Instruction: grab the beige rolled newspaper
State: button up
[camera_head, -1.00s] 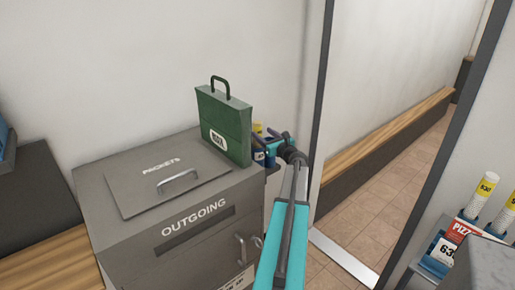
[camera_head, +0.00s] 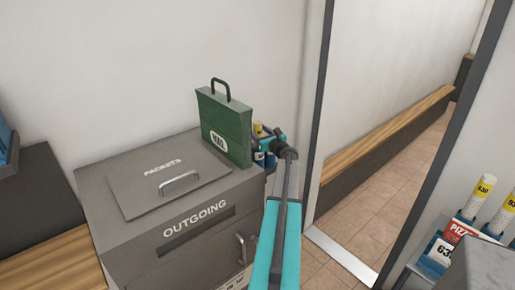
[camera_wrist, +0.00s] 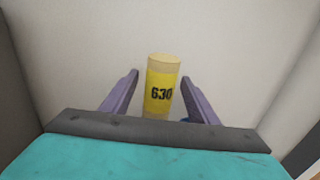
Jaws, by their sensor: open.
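A rolled newspaper (camera_wrist: 161,90) with a beige top and a yellow band marked 630 stands upright in the wrist view. My gripper (camera_wrist: 161,77) is open, with one purple finger on each side of the roll and a visible gap at both sides. The roll's lower part is hidden by my gripper body. In the head view, a small yellow roll (camera_head: 258,128) shows behind the grey outgoing box, by my gripper (camera_head: 262,147), which is partly hidden by the green mail case (camera_head: 226,128).
The grey outgoing box (camera_head: 205,222) bears the green case and a packets lid with a handle (camera_head: 179,183). Yellow-banded rolls (camera_head: 482,194) stand at the right beside a pizza flyer (camera_head: 458,229). A wooden bench (camera_head: 395,135) runs along the corridor wall. The corridor floor is clear.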

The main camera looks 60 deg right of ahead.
grip_shut()
jog(key=shift+r, duration=0.1)
dwell(0.3)
